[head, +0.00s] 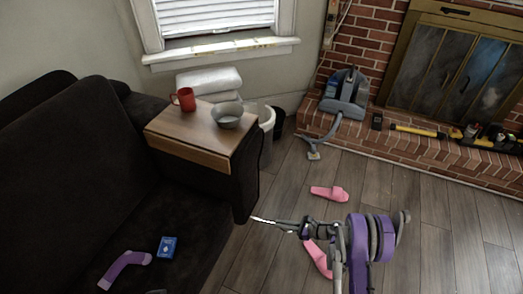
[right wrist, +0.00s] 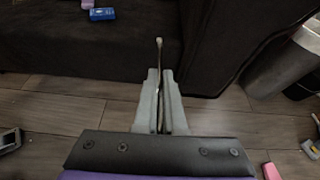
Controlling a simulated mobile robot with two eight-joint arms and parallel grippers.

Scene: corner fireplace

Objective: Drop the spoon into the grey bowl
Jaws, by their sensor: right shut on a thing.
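The grey bowl (head: 227,116) stands upright on the wooden top (head: 187,150) beside the sofa. My right gripper (head: 282,224) is shut on the spoon (head: 260,219). In the head view it is in front of the wooden top, below and right of the bowl, apart from it. In the right wrist view the spoon (right wrist: 159,50) sticks out forward between the closed fingers (right wrist: 161,80); its other end is hidden by them. My left gripper does not show.
A red mug (head: 186,99) stands left of the bowl. A blue box (head: 167,247) and a purple object (head: 123,267) lie on the dark sofa (head: 70,180). A bin (head: 266,121) stands behind the wooden top. Pink slippers (head: 330,193) lie on the floor.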

